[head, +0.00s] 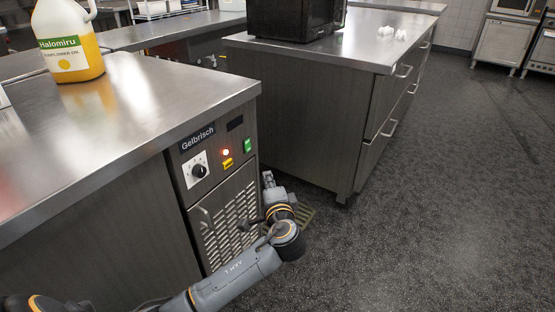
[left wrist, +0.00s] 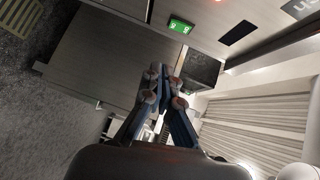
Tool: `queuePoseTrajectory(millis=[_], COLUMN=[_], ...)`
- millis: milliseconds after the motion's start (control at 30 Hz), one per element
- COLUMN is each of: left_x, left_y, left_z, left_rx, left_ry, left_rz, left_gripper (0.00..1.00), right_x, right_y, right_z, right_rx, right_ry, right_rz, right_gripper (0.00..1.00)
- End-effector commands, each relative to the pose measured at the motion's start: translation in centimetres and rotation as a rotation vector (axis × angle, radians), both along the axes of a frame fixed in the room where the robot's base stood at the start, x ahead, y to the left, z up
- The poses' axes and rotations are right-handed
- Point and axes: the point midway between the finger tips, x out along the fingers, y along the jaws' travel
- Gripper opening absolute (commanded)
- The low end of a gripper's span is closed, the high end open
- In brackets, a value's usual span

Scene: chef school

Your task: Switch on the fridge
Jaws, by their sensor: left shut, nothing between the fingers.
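The fridge (head: 192,232) is built under the steel counter at the left, with a "Gelbrisch" label on its control panel. The panel has a black knob (head: 199,170), a lit red lamp (head: 225,153), a yellow label (head: 228,163), a dark display (head: 235,123) and a green switch (head: 247,145). The green switch (left wrist: 181,25) and display (left wrist: 238,32) also show in the left wrist view. My left gripper (head: 268,179) is shut and empty, below and right of the green switch, apart from it. Its fingertips (left wrist: 163,82) are close together in the left wrist view. My right gripper is out of view.
The steel counter top (head: 140,100) overhangs the panel and carries an oil jug (head: 68,42). A second drawer unit (head: 300,110) with a black oven (head: 295,18) stands to the right, across a narrow gap with a floor grate (head: 305,213). Open floor (head: 450,180) lies right.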

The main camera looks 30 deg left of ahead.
Motion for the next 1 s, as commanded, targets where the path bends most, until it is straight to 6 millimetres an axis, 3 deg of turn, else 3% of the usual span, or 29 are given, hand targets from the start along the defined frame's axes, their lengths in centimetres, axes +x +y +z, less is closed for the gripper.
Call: queuePoseTrajectory(millis=[167, 567, 967, 1000], left_x=[-0.2, 0.4, 6.3, 6.9], left_y=[0.1, 0.6, 5.6, 6.1], left_z=[1.0, 0.9, 0.1, 0.1], left_rx=[0.012, 0.014, 0.014, 0.014], left_ry=[-0.024, -0.023, -0.022, -0.022], left_rz=[0.011, 0.011, 0.013, 0.014], left_gripper=[0.00, 0.00, 0.00, 0.00], right_x=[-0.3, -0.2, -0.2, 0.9], right_y=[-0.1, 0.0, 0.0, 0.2], right_z=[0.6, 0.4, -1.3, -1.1], right_rx=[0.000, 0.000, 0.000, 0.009], right_ry=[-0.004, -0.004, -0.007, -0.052], right_rz=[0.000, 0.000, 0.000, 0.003], right_gripper=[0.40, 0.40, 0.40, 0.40])
